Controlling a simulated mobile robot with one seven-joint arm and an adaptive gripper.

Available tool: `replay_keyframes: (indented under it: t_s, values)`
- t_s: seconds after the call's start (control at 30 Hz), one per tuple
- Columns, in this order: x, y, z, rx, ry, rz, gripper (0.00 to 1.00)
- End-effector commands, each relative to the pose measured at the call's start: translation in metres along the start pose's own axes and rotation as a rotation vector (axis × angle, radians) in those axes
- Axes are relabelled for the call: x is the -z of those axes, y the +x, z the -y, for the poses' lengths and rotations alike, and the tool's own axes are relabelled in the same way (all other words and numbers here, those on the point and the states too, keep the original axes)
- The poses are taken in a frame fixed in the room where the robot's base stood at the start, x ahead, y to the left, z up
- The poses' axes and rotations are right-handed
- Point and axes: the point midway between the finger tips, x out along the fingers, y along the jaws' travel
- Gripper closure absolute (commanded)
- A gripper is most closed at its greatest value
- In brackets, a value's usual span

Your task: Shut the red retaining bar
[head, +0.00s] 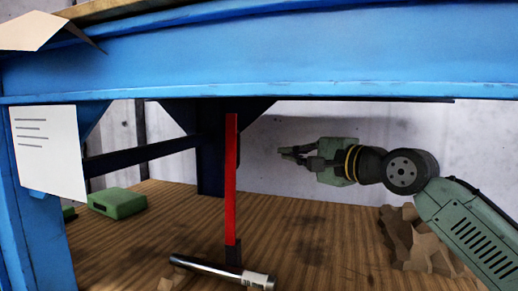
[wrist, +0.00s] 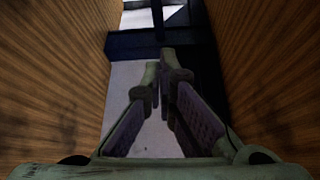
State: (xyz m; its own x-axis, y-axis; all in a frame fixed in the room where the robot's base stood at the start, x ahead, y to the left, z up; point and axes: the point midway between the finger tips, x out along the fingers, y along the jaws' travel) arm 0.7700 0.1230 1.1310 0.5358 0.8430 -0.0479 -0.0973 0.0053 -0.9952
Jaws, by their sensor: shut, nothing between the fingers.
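The red retaining bar (head: 231,180) stands upright in the head view, below the blue beam. Its lower end is in a dark block (head: 233,255) near the floor. My gripper (head: 283,152) is to the right of the bar, level with its upper part, and points left towards it. A gap shows between them in the picture; their difference in depth is hard to tell. The fingers are shut and empty. In the wrist view the closed fingertips (wrist: 167,66) show, but no red bar is seen there.
A blue beam (head: 300,60) crosses above the bar and arm. A metal cylinder (head: 215,270) lies at the bar's foot. A green box (head: 118,203) sits at left, and brown crumpled pieces (head: 425,245) lie below my arm. A white sheet (head: 48,150) hangs at left.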

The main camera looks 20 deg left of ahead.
Motion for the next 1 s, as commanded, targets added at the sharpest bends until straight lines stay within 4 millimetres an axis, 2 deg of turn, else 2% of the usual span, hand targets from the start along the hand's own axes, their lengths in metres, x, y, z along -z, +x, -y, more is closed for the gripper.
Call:
replay_keyframes:
  t_s: [0.17, 0.5, 0.57, 0.7, 1.0]
  values:
    - [-0.002, 0.028, 0.002, -0.004, -0.005, 0.001, 1.0]
    - [-0.002, 0.1, 0.002, -0.002, -0.004, 0.001, 1.0]
    - [-0.013, 0.091, 0.002, -0.003, -0.011, -0.001, 1.0]
    - [-0.029, 0.085, 0.001, -0.002, -0.008, 0.0, 1.0]
    - [-0.039, 0.082, 0.0, 0.001, -0.003, 0.002, 1.0]
